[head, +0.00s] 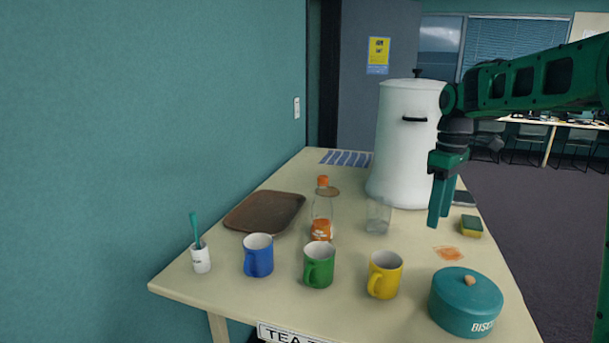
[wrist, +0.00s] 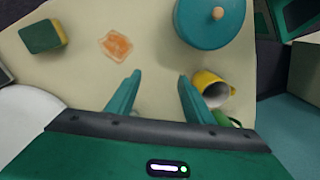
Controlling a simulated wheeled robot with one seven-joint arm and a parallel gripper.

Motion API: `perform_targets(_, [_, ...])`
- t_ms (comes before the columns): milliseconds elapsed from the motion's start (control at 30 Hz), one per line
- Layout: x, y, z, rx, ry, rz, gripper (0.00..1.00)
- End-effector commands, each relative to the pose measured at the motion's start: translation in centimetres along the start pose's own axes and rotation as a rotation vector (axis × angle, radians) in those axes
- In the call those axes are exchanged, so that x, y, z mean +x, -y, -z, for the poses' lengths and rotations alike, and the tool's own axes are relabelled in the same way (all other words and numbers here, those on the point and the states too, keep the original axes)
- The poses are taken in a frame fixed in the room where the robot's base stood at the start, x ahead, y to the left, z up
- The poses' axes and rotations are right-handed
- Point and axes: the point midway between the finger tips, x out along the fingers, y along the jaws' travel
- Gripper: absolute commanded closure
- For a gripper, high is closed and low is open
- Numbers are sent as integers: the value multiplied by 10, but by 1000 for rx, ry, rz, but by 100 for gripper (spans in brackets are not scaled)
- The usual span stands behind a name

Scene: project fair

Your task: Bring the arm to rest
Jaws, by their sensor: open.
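My green gripper (head: 440,205) hangs from the arm above the right part of the table (head: 205,293), with its fingers pointing down. In the wrist view its two fingers (wrist: 157,90) stand apart with nothing between them, so it is open and empty. An orange stain (head: 448,253) lies on the table below and in front of it; it also shows in the wrist view (wrist: 116,45). A yellow and green sponge (head: 471,226) lies to the right of the gripper. A large white urn (head: 400,150) stands close behind the gripper.
Blue (head: 258,256), green (head: 319,266) and yellow (head: 384,275) mugs stand along the front, with a teal biscuit tin (head: 466,302) at right. A bottle (head: 322,215), a clear glass (head: 378,217), a brown tray (head: 264,211) and a white cup (head: 201,258) stand further left. Open floor lies right.

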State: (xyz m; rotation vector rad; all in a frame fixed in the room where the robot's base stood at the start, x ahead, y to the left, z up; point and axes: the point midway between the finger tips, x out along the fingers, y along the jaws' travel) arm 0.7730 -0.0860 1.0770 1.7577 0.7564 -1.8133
Motion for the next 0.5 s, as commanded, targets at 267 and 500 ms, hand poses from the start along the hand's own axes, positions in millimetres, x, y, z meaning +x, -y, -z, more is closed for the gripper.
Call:
perform_targets(267, [14,44,-124,473,-18,-13,53])
perform_targets(500, [52,100,-223,886,-32,-18,53])
